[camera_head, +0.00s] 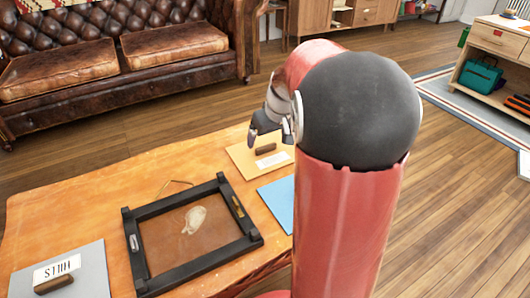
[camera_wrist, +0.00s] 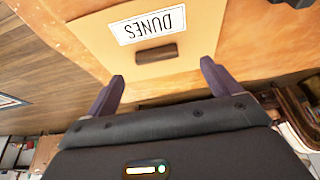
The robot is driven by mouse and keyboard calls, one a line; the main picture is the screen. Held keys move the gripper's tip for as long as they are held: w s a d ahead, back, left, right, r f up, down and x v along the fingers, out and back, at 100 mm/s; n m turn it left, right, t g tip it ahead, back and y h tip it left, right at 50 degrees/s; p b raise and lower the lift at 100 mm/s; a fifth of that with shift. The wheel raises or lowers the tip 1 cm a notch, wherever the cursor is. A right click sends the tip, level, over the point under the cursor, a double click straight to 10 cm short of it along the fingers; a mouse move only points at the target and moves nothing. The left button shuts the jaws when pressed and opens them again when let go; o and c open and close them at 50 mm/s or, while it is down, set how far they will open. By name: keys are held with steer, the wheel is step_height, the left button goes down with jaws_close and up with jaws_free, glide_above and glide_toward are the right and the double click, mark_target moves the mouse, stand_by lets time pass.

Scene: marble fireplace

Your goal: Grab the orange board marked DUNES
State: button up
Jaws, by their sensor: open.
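The orange board (camera_head: 241,152) lies flat on the wooden table near its far right side. In the wrist view the board (camera_wrist: 96,42) shows a white label (camera_wrist: 150,23) reading DUNES, upside down, and a dark brown handle (camera_wrist: 156,54) beside the label. My gripper (camera_head: 266,139) is above the far part of the board in the head view. In the wrist view my gripper (camera_wrist: 162,71) is open, with its two fingertips apart on either side of the handle's line. Nothing is between the fingers. My arm hides the board's right part in the head view.
A black-framed tray (camera_head: 165,240) with a pale shape inside lies mid-table. A blue board (camera_head: 277,203) is partly behind my arm. A grey board (camera_head: 88,272) with a label and handle lies at front left. A leather sofa (camera_head: 120,75) stands behind the table.

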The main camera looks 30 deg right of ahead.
mark_target(266, 146)
steer(key=x, duration=0.5)
steer(key=shift+w+d+f+b, duration=0.2)
steer(key=shift+d+b, duration=0.1)
steer(key=c, duration=1.1)
steer(key=shift+c, duration=0.2)
steer(key=shift+r, duration=0.15)
